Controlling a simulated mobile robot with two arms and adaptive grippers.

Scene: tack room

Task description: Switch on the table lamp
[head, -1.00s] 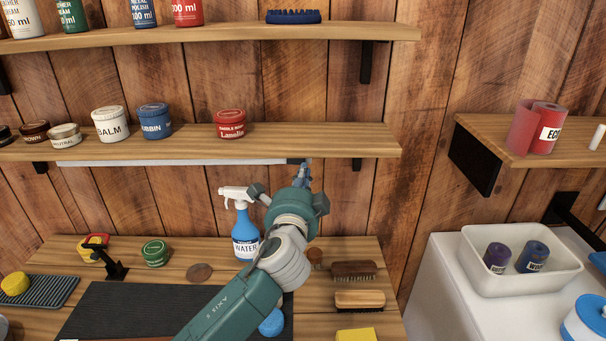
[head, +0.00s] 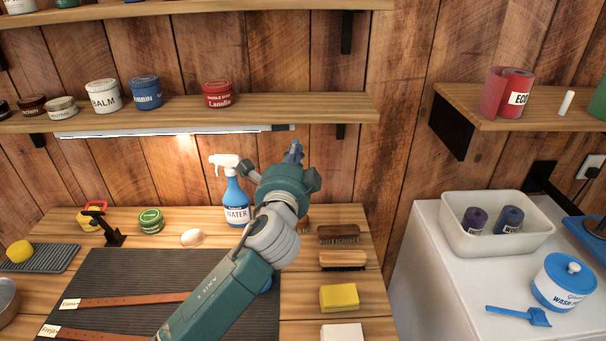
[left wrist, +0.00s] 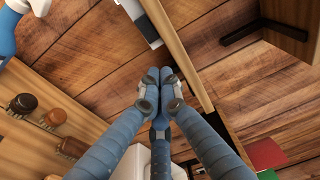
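The lamp is a long, slim light bar (head: 160,131) under the lower wall shelf, and a warm glow shows on the planks and tabletop below it. Its dark right end (head: 282,128) is just above my left gripper (head: 294,149). No other table lamp is clear in view. In the left wrist view, the left gripper's fingertips (left wrist: 160,88) are together with nothing between them. The white and dark end of the bar (left wrist: 143,22) lies beyond them, seemingly apart from them. My right gripper is not in view.
A spray bottle (head: 236,203) stands behind my left arm. Brushes (head: 342,260) and a yellow sponge (head: 339,297) lie right of it. Tins (head: 217,94) line the lower shelf (head: 320,109). A white bin (head: 497,249) sits on the right-hand cabinet.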

